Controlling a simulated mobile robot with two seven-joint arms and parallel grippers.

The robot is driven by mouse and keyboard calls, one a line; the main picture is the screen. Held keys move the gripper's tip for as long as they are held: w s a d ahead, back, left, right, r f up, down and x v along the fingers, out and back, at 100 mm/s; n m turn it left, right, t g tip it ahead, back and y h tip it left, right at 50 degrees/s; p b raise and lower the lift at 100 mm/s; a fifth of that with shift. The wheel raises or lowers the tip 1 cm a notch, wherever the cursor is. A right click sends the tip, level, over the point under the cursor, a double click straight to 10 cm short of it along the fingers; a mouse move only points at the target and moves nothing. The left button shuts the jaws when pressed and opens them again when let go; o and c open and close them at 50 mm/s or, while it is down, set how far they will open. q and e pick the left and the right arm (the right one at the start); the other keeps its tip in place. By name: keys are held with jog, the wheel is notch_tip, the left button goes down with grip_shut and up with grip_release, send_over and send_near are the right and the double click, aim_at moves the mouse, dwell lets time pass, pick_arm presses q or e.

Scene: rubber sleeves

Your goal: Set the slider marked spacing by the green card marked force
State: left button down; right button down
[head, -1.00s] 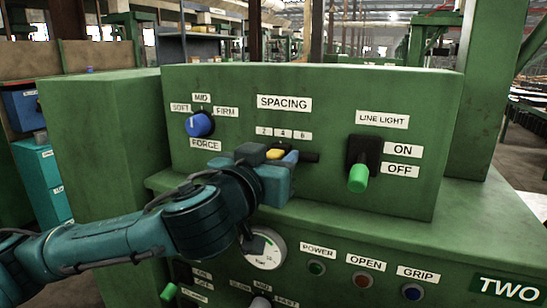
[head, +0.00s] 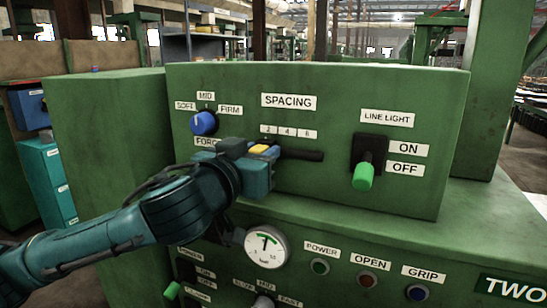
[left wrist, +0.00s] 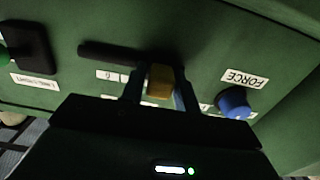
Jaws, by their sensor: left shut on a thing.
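The spacing slider has a yellow knob (head: 258,149) in a dark horizontal slot (head: 305,155) under the white SPACING label (head: 289,101). The knob is near the slot's left end, just below and left of the first number plate, 2 (head: 268,130). My left gripper (head: 256,163) is shut on the knob; the left wrist view shows the yellow knob (left wrist: 160,82) between its fingers. The blue force knob (head: 204,123) is ringed by SOFT, MID and FIRM, with its white FORCE label (head: 207,142) partly covered by my gripper. I see no green card. My right gripper is out of view.
Right of the slot is a green line light lever (head: 363,176), down by OFF. Below the ledge are a round gauge (head: 266,247), POWER, OPEN and GRIP buttons, and more switches partly behind my arm. The panel right of the gripper is clear up to the lever.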

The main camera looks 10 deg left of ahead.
pick_arm(q)
jog(key=shift+w+a, duration=0.1)
jog(key=shift+a, duration=0.05)
jog(key=c, duration=1.5)
grip_release()
jog(key=shift+a, duration=0.1)
jog(key=o, duration=0.3)
jog(key=shift+a, duration=0.1)
